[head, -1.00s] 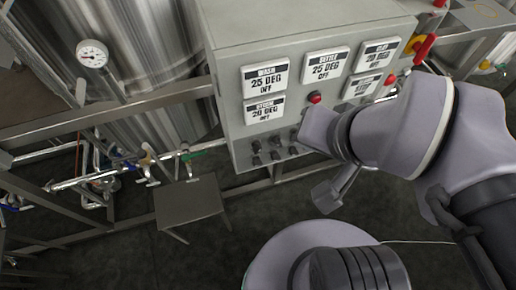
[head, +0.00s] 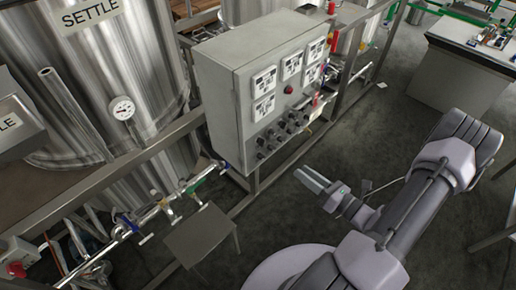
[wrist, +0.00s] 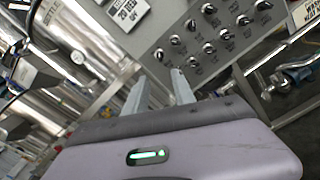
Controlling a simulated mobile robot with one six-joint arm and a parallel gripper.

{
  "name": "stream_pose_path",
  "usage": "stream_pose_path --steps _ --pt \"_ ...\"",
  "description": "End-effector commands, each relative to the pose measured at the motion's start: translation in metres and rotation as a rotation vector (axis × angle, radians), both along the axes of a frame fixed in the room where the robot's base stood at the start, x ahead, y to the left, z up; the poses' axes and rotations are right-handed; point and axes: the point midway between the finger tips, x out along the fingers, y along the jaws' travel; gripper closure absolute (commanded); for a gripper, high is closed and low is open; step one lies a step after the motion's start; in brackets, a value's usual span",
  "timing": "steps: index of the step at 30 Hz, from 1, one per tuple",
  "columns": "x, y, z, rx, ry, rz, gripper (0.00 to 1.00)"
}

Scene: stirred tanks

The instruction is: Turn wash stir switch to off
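The grey control box (head: 222,115) stands left of centre in the head view. Its front carries white displays and rows of black rotary switches (head: 283,134). The switches show larger in the wrist view (wrist: 208,48), each with a pale pointer mark. Their labels are too small to read, so I cannot tell which one is the wash stir switch. My gripper (head: 306,177) is out in front of the box, to the right of the switches and apart from them. In the wrist view its two fingers (wrist: 158,93) are spread with nothing between them.
A small grey stand (head: 198,236) is at the front left, near pipes with valves (head: 165,205). A steel tank marked SETTLE (head: 85,70) and frame rails are behind. Dark floor (head: 400,110) is open between.

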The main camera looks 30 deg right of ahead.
Motion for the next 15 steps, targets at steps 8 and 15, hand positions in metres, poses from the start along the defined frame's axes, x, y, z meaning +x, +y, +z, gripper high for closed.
stream_pose_path --steps 8,15 --pt "0.076 0.032 -0.002 -0.005 0.000 0.016 0.69" --pt "0.132 0.051 -0.001 -0.006 -0.001 0.013 0.69"
